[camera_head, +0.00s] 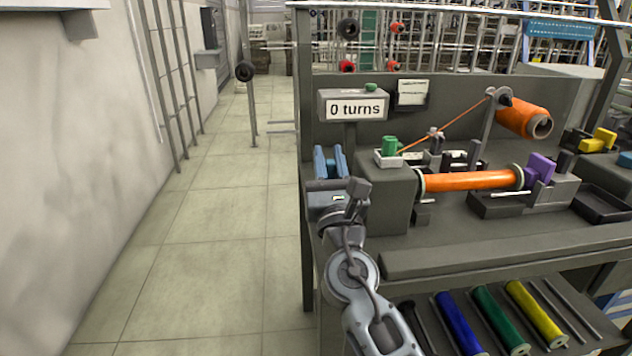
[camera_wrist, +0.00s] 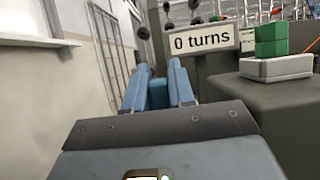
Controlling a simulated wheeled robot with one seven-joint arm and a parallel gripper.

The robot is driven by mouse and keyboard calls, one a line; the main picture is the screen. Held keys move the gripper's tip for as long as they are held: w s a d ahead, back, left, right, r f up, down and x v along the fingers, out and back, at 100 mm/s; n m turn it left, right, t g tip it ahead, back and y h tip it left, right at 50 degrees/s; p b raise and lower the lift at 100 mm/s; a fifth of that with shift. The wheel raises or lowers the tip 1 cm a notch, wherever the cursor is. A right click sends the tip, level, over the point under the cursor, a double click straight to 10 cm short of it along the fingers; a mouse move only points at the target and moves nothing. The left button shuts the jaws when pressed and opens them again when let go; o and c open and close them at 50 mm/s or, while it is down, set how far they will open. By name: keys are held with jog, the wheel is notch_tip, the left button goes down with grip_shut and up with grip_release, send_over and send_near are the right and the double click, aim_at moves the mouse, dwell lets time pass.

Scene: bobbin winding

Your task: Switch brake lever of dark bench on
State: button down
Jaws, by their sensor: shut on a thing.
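The dark bench (camera_head: 450,259) stands on the right, with a grey headstock block at its left end. My gripper (camera_head: 331,158) is at the left side of this block, its two blue fingers pointing away from me. In the wrist view, the fingers (camera_wrist: 158,82) are shut on a small blue piece (camera_wrist: 158,96), apparently the brake lever. The fingers hide most of it, and its on or off position cannot be told. A sign (camera_head: 355,109) reads "0 turns". A green block on a white base (camera_head: 389,158) sits on the headstock, to the right of my gripper.
An orange bobbin (camera_head: 470,181) lies between headstock and a purple-handled tailstock (camera_head: 541,168). An orange thread runs from the spool (camera_head: 525,118) towards the green block. Coloured rods lie on the lower shelf. Clear floor (camera_head: 200,240) and a wall are on the left.

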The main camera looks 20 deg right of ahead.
jog(key=shift+s+b, duration=0.15)
jog(key=shift+b, duration=0.15)
jog(key=shift+a, duration=0.1)
jog(key=c, duration=1)
grip_release()
jog(key=shift+c, duration=0.2)
jog(key=shift+s, duration=0.1)
jog(key=b+v, duration=0.1)
jog(key=v, duration=0.5)
jog(key=shift+s+a+f, duration=0.1)
jog(key=shift+s+f, duration=0.2)
jog(key=shift+f, duration=0.05)
jog(key=shift+s+a+f, duration=0.1)
jog(key=shift+s+f, duration=0.05)
jog(key=shift+s, duration=0.25)
